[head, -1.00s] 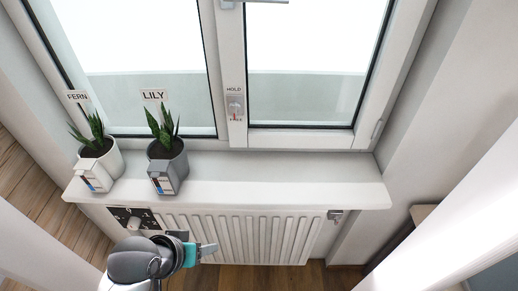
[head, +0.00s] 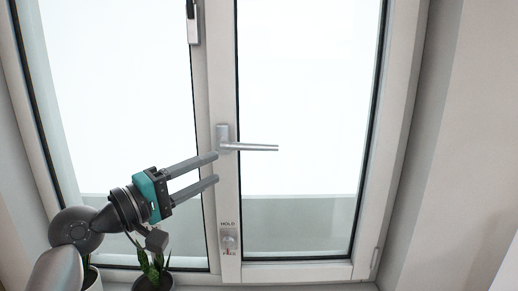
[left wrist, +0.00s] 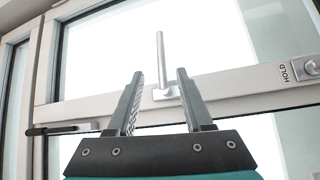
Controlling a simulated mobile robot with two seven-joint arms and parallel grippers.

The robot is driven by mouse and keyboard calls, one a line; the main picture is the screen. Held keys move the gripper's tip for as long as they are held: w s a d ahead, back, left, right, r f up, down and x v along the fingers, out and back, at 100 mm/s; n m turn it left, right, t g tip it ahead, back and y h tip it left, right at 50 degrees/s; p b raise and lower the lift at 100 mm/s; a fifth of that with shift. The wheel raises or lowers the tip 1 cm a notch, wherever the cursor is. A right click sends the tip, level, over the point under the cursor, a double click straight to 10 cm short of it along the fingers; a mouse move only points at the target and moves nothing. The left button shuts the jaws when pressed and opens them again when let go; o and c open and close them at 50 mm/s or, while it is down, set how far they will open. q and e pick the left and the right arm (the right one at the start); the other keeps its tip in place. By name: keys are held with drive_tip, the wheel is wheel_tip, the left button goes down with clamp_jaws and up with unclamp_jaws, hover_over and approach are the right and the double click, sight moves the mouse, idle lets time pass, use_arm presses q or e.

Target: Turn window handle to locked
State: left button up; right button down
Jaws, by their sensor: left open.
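The silver window handle (head: 262,147) sits on the middle frame post of the window. Its lever lies level and points right over the right pane. My left gripper (head: 216,168) is open and empty, its fingers pointing right at the post, just left of and slightly below the handle's base plate. In the left wrist view the handle (left wrist: 160,62) shows beyond and between the two open fingers (left wrist: 160,75); I see no contact. My right gripper is not in view.
A small latch (head: 229,241) marked HOLD and FREE is on the post below the handle. A potted plant (head: 153,268) stands below my left arm, with another pot (head: 92,279) to its left. The space right of the handle is clear.

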sight(256, 149)
use_arm(q)
drive_tip(key=p+x, duration=0.2)
drive_tip(key=x, duration=1.2)
drive_tip(key=shift+d+f, duration=0.15)
clamp_jaws()
idle(1.0)
